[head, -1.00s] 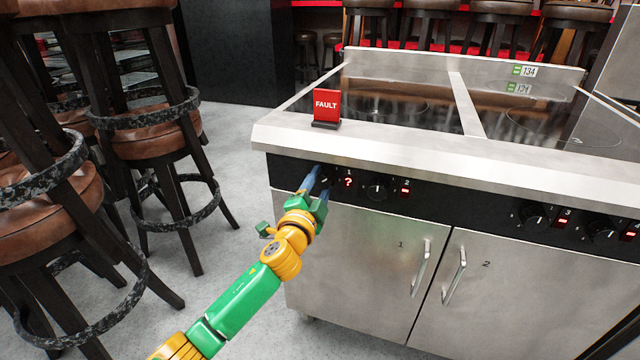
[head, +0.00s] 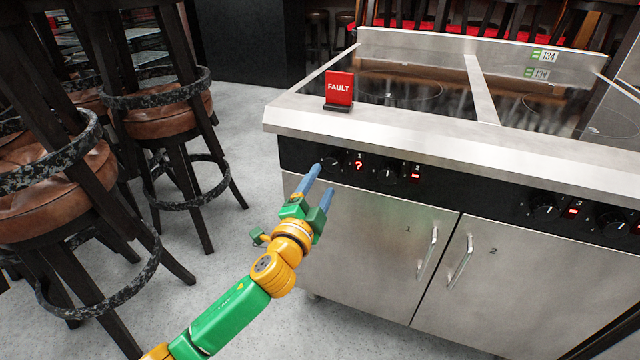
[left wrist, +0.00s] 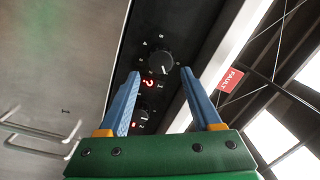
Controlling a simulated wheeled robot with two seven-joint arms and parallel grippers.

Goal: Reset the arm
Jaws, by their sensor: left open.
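My left gripper (head: 321,180) is open and empty in front of the cooker's control panel. Its two blue fingers point at the panel, just below and apart from the leftmost black knob (head: 332,162). In the left wrist view that knob (left wrist: 160,63) shows just beyond and between the open fingertips (left wrist: 160,73). A red lit question mark (head: 359,166) glows beside the knob. My green and yellow left arm (head: 228,315) reaches in from the lower left. My right gripper is not in view.
The steel cooker (head: 400,130) carries a red FAULT sign (head: 339,88) on its top near the left corner. Two cabinet doors with handles (head: 427,254) are below the panel. Bar stools (head: 155,115) crowd the left. Grey floor (head: 230,230) is open between them.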

